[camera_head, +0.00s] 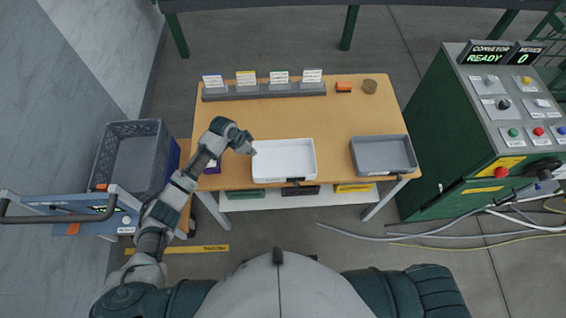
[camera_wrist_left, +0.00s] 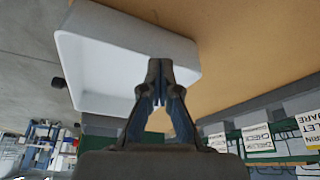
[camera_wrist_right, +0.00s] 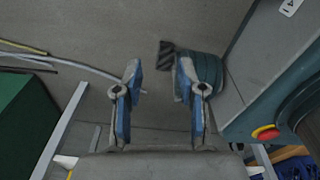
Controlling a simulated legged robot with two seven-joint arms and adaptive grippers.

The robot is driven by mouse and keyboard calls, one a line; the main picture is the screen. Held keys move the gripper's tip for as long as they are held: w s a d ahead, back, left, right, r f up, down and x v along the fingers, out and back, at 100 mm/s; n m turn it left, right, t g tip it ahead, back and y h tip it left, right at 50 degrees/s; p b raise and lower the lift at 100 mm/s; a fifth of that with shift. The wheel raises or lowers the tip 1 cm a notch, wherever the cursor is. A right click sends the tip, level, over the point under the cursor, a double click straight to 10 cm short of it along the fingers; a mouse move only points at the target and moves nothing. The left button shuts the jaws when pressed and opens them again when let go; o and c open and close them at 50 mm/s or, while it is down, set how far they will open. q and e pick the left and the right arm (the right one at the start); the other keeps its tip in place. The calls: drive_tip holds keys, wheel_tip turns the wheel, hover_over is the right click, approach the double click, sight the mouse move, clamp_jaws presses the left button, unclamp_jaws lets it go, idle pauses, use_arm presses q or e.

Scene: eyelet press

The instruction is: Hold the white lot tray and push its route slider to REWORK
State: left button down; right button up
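The white lot tray (camera_head: 283,143) sits near the table's front edge, empty inside. A small dark piece (camera_head: 293,181) is at its front wall, likely the route slider; a dark knob (camera_wrist_left: 57,83) shows outside the tray in the left wrist view. Its position and any REWORK marking are too small to read. My left gripper (camera_head: 250,151) is at the tray's left wall. In the left wrist view, the left gripper's fingertips (camera_wrist_left: 160,68) come together at the wall of the white tray (camera_wrist_left: 92,62), seemingly pinching it. My right gripper (camera_wrist_right: 160,70) is open and empty over the floor, outside the head view.
A grey tray (camera_head: 384,170) stands at the table's right front. A card rack (camera_head: 264,91), an orange block (camera_head: 344,87) and a round brown item (camera_head: 370,86) are at the back. A green control cabinet (camera_head: 450,150) stands right, a grey crate (camera_head: 130,158) left. The table's middle is clear.

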idle(0.3)
drive_tip(key=shift+w, duration=0.1)
drive_tip(key=c, duration=0.4)
drive_tip(key=w+r+m, duration=0.1)
drive_tip(key=w, duration=0.3)
drive_tip(key=w+r+t, duration=0.1)
drive_tip(key=w+r, duration=0.1)
drive_tip(key=w, duration=0.1)
drive_tip(key=w+d+r+m+t, duration=0.1)
drive_tip(key=w+r, duration=0.1)
drive_tip(key=w, duration=0.2)
drive_tip(key=shift+w+m, duration=0.3)
clamp_jaws()
drive_tip(key=w+a+r+m+t+y, duration=0.1)
drive_tip(key=w+r+t, duration=0.1)
drive_tip(key=w+r, duration=0.55)
drive_tip(key=w+a+r+m+t+y, duration=0.15)
drive_tip(key=w+r, duration=0.35)
drive_tip(key=r, duration=0.6)
drive_tip(key=w+a+r+m+t+y, duration=0.1)
drive_tip(key=w+r+m+t, duration=0.1)
drive_tip(key=w+r, duration=0.55)
drive_tip(key=s+a+r+t+y, duration=0.1)
drive_tip(key=a+r, duration=0.3)
drive_tip(key=r, duration=1.4)
drive_tip(key=shift+s+a+r+t+y, duration=0.15)
drive_tip(key=shift+r+t+y, duration=0.25)
drive_tip(key=shift+y, duration=0.45)
drive_tip(key=shift+f, duration=0.1)
